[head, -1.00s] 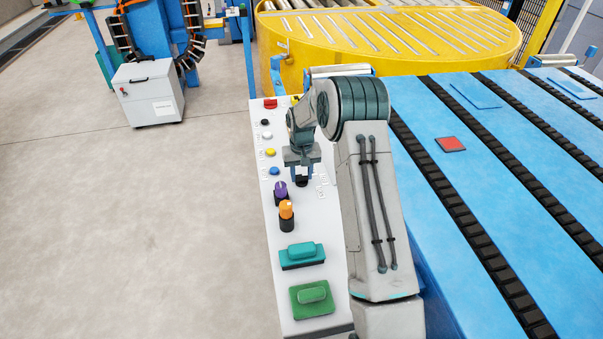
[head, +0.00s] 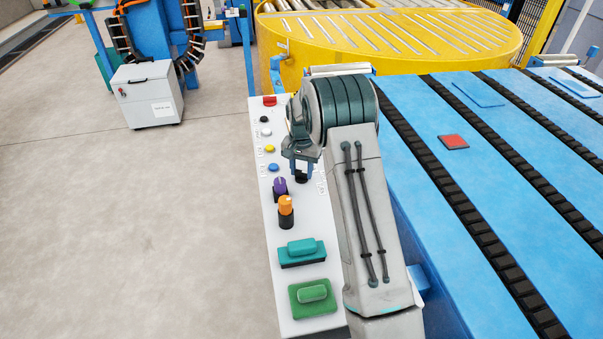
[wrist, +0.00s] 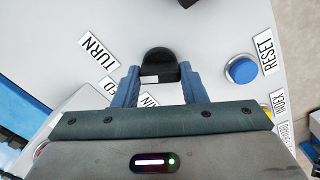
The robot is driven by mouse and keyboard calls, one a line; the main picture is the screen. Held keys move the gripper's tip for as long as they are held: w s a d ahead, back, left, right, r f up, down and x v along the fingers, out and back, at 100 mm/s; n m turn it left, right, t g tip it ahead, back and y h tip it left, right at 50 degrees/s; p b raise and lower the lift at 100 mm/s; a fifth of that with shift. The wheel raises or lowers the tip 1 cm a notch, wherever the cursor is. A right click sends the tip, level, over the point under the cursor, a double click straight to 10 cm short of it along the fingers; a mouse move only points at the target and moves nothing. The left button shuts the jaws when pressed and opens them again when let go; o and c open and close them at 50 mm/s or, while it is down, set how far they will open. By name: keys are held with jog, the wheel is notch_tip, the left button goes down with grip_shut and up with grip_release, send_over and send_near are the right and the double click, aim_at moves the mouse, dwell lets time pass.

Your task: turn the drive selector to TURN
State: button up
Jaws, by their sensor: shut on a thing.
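The drive selector (wrist: 160,62) is a black knob on the light panel, with a small white mark on its face toward my gripper in the wrist view. My gripper (wrist: 160,84) is shut on the knob, one blue finger on each side of it. The TURN label (wrist: 98,53) lies to the knob's left in the wrist view; other labels below it are partly hidden by the gripper. In the head view my gripper (head: 302,171) is at the panel's right side, where the arm partly covers the knob.
The panel (head: 265,222) also carries a blue button (head: 273,167), a purple knob (head: 280,185), an orange knob (head: 285,205), a teal button (head: 301,247) and a green button (head: 312,293). The blue conveyor (head: 420,190) lies to the right. Open floor is left.

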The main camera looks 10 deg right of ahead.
aim_at(301, 171)
jog(key=shift+m+b, duration=0.35)
jog(key=shift+m, duration=0.95)
jog(key=o, duration=1)
jog(key=shift+r, duration=0.1)
notch_tip(301, 171, up, 14)
jog(key=b, duration=0.1)
